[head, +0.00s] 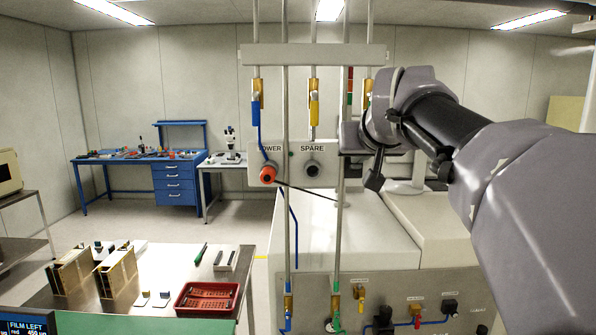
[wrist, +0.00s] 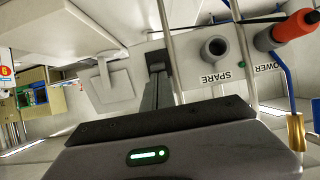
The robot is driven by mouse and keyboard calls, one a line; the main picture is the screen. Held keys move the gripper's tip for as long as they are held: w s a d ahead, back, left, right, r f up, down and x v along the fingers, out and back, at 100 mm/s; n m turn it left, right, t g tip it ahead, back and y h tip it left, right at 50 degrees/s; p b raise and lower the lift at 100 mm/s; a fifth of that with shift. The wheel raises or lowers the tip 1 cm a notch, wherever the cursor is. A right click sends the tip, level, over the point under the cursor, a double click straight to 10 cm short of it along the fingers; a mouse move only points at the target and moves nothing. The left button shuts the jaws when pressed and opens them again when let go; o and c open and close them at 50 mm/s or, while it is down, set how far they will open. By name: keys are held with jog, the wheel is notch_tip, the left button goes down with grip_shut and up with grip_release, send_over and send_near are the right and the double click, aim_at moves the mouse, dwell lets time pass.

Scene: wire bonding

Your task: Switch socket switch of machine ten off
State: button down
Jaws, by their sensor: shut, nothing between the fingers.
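A pale socket panel (head: 332,150) on the machine carries the labels POWER and SPARE. A red plug (head: 268,173) sits in the POWER socket, with a dark cable running from it. The grey SPARE socket (head: 311,168) is empty. A small green spot (head: 291,153) lies between them. In the upside-down wrist view the red plug (wrist: 293,34), the SPARE socket (wrist: 215,50) and the green spot (wrist: 241,61) show. My gripper (wrist: 156,62) is shut and empty, beside the SPARE socket and apart from it. I cannot make out the switch's position or a number ten.
Several upright metal pipes (head: 285,130) with valves run in front of the panel. The broad white machine top (head: 350,235) lies below. A table with a red tray (head: 207,299) stands at the lower left. A blue workbench (head: 180,180) is at the back left.

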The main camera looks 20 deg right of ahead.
aim_at(355, 169)
jog(key=f+t+b, duration=0.1)
jog(key=b, duration=0.3)
jog(key=f+t+b, duration=0.1)
jog(key=f+b, duration=0.1)
jog(key=b, duration=0.3)
jog(key=shift+s+a+h, duration=0.1)
jog(key=shift+s+h, duration=0.3)
jog(key=t+b, duration=0.1)
jog(key=b, duration=0.2)
jog(key=t+b, duration=0.1)
jog(key=b, duration=0.2)
jog(key=shift+s+f+t+h, duration=0.2)
jog(key=shift+f+t+h, duration=0.1)
jog(key=shift+t, duration=0.1)
jog(key=shift+r, duration=0.6)
